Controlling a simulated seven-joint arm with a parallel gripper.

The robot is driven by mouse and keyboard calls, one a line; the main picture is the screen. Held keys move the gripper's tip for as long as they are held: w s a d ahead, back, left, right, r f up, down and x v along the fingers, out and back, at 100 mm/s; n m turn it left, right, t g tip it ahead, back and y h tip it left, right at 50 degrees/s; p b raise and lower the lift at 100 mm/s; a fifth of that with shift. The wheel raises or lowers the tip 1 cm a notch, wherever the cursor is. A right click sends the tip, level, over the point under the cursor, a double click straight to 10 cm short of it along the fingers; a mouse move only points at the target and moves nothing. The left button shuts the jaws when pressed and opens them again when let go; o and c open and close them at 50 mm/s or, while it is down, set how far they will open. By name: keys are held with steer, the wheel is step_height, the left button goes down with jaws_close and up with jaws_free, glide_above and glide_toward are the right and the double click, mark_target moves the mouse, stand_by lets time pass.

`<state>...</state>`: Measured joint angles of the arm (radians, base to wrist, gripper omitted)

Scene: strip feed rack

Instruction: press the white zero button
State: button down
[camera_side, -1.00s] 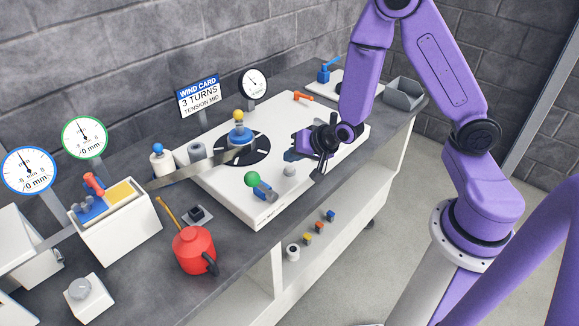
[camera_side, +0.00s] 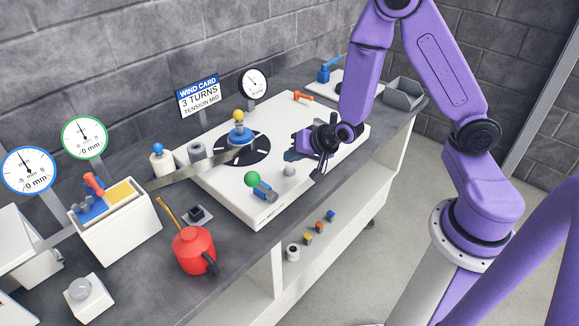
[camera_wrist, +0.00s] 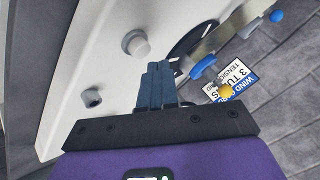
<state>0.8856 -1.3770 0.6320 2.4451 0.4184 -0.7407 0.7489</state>
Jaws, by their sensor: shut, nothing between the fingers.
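A pale, round-topped button (camera_side: 289,170) stands on the white deck (camera_side: 240,206) of the winding unit, near its front edge. It also shows in the wrist view (camera_wrist: 135,43), ahead of the fingers and to their left. I see no zero mark on it. My gripper (camera_side: 292,156) is above the deck, just behind the button in the side view. In the wrist view its blue fingers (camera_wrist: 156,68) are together and empty, apart from the button. Another pale round knob (camera_side: 79,288) sits on a small white box at lower left.
A green-knobbed lever (camera_side: 253,180) stands left of the pale button. The black turntable (camera_side: 256,151) with a blue, yellow-topped hub lies behind. A red oil can (camera_side: 193,250) stands at the bench front. Dials and a wind card (camera_side: 199,97) stand along the back.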

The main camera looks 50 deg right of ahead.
mark_target(293, 168)
steer(key=shift+f, duration=0.1)
stand_by(0.7)
steer(key=shift+f, duration=0.35)
steer(key=shift+f, duration=0.5)
stand_by(0.8)
steer(key=shift+r, duration=0.95)
steer(key=shift+r, duration=2.5)
